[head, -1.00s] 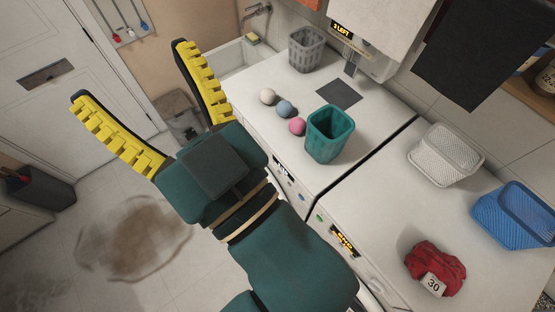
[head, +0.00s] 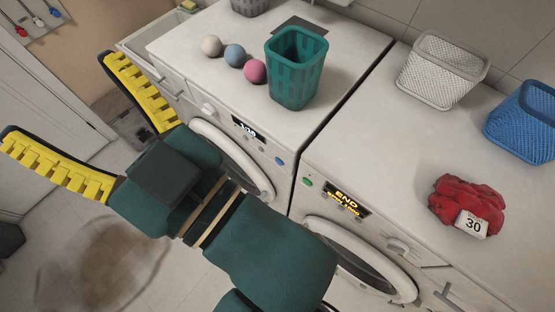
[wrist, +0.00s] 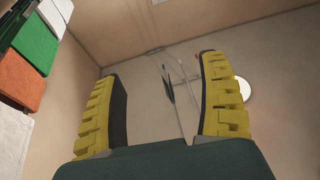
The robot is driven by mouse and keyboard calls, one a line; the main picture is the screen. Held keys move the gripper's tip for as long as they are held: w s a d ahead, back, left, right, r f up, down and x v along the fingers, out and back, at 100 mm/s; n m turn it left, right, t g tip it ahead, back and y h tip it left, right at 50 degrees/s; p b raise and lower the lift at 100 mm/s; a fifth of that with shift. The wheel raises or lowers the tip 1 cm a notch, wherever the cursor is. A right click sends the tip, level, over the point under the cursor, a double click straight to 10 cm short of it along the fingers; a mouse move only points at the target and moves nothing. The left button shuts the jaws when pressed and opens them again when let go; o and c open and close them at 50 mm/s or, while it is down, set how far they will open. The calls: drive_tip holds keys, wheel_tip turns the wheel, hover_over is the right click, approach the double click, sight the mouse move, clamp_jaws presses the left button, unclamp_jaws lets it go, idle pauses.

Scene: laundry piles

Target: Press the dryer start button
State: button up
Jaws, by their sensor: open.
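Two white front-loading machines stand side by side in the head view. The right machine (head: 345,150) has a green button (head: 307,182) at the left end of its panel and a display (head: 347,201) reading END. The left machine (head: 185,60) has a lit display (head: 248,128), hard to read, and a blue button (head: 280,161). I cannot tell for certain which is the dryer. My gripper (head: 62,98) is open and empty, with yellow ribbed fingers, left of the machines and apart from both buttons. The wrist view shows the open fingers (wrist: 158,70) facing walls, with no button.
A teal basket (head: 296,68) and three balls (head: 234,55) stand on the left machine. A white basket (head: 441,70), a blue basket (head: 525,120) and a red cloth tagged 30 (head: 465,205) are on the right one. Round doors are below the panels.

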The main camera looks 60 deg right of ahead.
drive_tip(key=shift+r, duration=0.3)
